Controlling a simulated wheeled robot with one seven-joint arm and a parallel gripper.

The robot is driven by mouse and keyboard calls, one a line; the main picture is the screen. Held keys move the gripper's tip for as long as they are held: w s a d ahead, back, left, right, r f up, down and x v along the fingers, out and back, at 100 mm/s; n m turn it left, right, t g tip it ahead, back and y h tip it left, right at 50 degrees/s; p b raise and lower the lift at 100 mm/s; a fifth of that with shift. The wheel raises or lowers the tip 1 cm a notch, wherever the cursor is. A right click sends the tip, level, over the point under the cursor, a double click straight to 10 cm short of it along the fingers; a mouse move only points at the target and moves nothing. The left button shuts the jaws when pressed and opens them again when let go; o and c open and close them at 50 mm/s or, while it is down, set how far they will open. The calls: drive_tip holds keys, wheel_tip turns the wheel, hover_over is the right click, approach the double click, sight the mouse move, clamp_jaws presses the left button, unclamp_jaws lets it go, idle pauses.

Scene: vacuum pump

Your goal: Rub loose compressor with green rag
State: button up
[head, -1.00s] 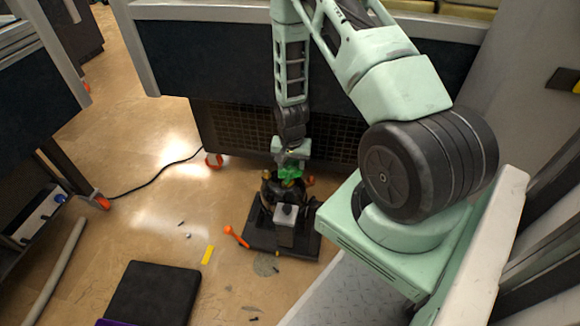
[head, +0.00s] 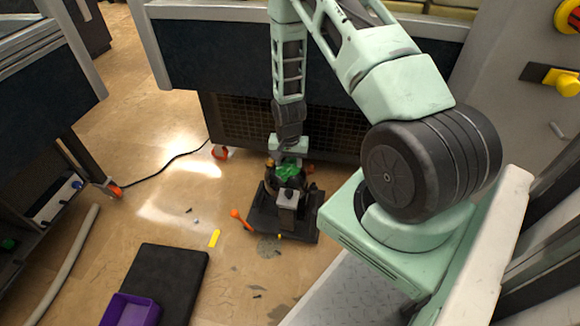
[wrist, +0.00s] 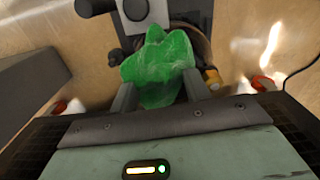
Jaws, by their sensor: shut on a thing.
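The loose compressor (head: 289,200) stands on a dark base plate on the floor, in front of a workbench. It is dark with a grey box on its near side and brass-coloured fittings. The green rag (head: 288,172) lies against the top of the compressor, under my gripper (head: 289,158). In the wrist view the rag (wrist: 160,68) is bunched between the two fingers of my gripper (wrist: 166,92), which is shut on it. Behind the rag, part of the compressor (wrist: 185,12) shows; the rag hides the contact area.
An orange-handled tool (head: 240,218) and a yellow strip (head: 214,238) lie on the floor left of the compressor. A black mat (head: 170,268) with a purple bin (head: 130,312) is nearer. A workbench (head: 225,50) stands close behind. Small bits litter the floor.

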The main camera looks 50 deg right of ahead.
drive_tip(key=shift+r+p, duration=2.3)
drive_tip(key=shift+r, duration=0.6)
